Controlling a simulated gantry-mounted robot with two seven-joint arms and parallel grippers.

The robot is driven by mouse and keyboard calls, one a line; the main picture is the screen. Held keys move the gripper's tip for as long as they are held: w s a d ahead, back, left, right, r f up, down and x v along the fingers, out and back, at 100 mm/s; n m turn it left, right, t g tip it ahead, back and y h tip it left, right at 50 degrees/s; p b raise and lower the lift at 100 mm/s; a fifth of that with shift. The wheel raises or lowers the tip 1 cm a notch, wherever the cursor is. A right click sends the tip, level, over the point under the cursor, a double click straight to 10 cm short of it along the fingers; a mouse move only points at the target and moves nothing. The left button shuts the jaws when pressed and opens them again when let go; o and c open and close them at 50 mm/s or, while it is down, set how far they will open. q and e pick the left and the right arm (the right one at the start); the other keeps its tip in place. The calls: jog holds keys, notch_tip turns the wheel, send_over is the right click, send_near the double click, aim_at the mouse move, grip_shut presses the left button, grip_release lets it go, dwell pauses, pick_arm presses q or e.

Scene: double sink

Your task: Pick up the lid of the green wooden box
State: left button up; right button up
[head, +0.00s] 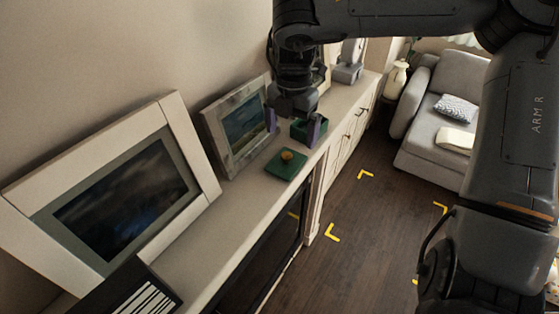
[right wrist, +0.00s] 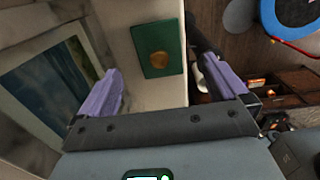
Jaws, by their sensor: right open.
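The green square lid (head: 283,172) with a round brass knob (head: 287,155) lies flat on the cabinet top. In the right wrist view the lid (right wrist: 150,32) lies beyond the fingertips, between their lines. The open green box (head: 296,133) stands behind the lid on the same top, partly hidden by my right gripper. My right gripper (head: 294,128) is open and empty, its purple fingers pointing down. It appears above the cabinet top near the box and lid, apart from the lid. My left gripper is not in view.
The light cabinet top (head: 215,237) is narrow, with its front edge close to the lid. A framed picture (head: 240,122) leans on the wall beside the lid, and a larger one (head: 125,195) stands nearer. A grey sofa (head: 440,100) is at the far right.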

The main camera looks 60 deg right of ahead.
aim_at(289, 154)
notch_tip(289, 154, down, 3)
jog(key=shift+r, duration=0.2)
notch_tip(289, 154, down, 5)
jog(key=shift+w+r+p, duration=0.1)
jog(key=shift+w+p, duration=0.05)
jog(key=shift+p, duration=0.85)
jog(key=shift+f, duration=0.3)
jog(key=c, duration=1)
jog(key=shift+r, duration=0.1)
